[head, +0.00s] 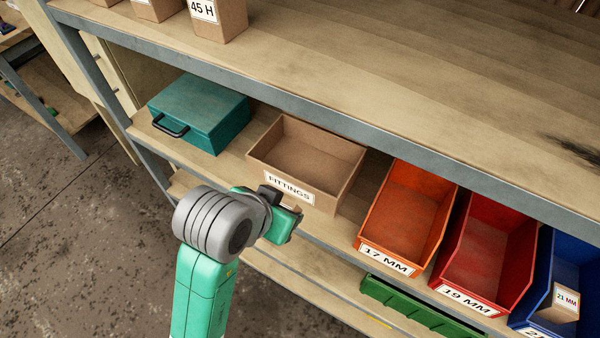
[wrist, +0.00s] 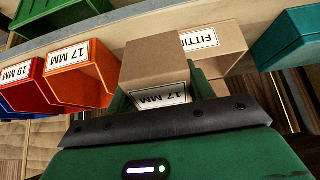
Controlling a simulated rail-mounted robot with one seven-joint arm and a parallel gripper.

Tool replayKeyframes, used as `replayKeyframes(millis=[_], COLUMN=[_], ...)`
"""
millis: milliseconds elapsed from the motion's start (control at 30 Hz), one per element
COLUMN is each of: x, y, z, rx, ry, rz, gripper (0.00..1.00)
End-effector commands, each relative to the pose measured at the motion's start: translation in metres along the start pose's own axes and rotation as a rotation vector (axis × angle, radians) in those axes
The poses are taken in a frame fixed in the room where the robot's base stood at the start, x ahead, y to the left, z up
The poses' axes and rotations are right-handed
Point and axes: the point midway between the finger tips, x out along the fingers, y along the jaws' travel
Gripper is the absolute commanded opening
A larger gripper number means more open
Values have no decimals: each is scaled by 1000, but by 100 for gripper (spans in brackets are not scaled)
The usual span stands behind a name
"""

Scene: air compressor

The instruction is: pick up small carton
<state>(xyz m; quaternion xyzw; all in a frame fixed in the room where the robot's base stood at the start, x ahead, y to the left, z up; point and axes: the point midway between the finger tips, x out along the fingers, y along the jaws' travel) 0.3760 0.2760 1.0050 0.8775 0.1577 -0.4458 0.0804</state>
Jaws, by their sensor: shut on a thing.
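A small brown carton (wrist: 157,65) with a white label reading 17 MM is in my gripper (wrist: 160,95), seen large in the wrist view. My gripper is shut on the carton. In the head view my gripper (head: 290,218) is in front of the shelf, just below the FITTINGS bin, and the carton is mostly hidden behind it. Another small carton (head: 565,302) labelled 21 MM lies in the blue bin at the far right.
An empty cardboard FITTINGS bin (head: 270,181), a teal case (head: 200,110), an empty orange 17 MM bin (head: 385,262), a red 19 MM bin (head: 470,295) and a blue bin (head: 538,318) line the middle shelf. A green bin (head: 415,312) sits lower. Cartons (head: 222,20) stand on the upper shelf.

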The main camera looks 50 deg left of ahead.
Motion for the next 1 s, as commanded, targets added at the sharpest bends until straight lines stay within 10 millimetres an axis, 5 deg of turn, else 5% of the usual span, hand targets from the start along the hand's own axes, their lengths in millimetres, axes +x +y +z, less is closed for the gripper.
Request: replayKeyframes(millis=[100, 367, 1000], x=[-28, -46, -47], y=[0, -1, 0], z=[6, 16, 31], rx=[5, -3, 1], ry=[-133, -264, -361], rz=[-1, 0, 0], gripper=[27, 27, 27])
